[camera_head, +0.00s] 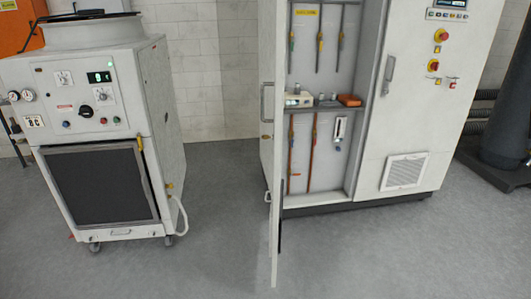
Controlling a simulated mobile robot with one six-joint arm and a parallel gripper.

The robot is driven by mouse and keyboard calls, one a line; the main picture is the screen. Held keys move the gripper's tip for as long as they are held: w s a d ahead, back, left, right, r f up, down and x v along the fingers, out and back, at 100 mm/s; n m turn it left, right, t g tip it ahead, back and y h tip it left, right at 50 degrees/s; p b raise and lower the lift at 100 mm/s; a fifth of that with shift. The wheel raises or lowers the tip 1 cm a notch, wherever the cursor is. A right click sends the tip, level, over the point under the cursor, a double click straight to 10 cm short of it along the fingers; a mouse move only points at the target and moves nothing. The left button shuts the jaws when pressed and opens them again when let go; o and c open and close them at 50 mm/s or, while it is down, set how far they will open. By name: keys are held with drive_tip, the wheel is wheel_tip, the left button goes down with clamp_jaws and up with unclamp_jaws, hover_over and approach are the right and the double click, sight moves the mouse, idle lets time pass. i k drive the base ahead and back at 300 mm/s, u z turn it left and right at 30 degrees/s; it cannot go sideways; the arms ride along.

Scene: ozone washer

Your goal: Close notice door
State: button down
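A tall light-grey cabinet has its left door (268,55) standing wide open. The door points out toward me and I see it nearly edge-on. A bar handle (267,102) shows on its left-hand face. I cannot make out a notice on the door from this angle. The open compartment (300,125) shows pipes, a shelf and small devices inside. The cabinet's right door (415,115) is shut, with a handle (388,75) near its left edge. My gripper is not in view.
A wheeled white machine (105,135) with gauges and a dark front panel stands at the left. A dark cylinder (508,110) stands at the far right. The grey floor (220,220) between the machine and the open door is clear.

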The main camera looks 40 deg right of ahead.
sight(278, 84)
drive_tip(key=i, duration=0.9)
drive_tip(key=u, duration=0.05)
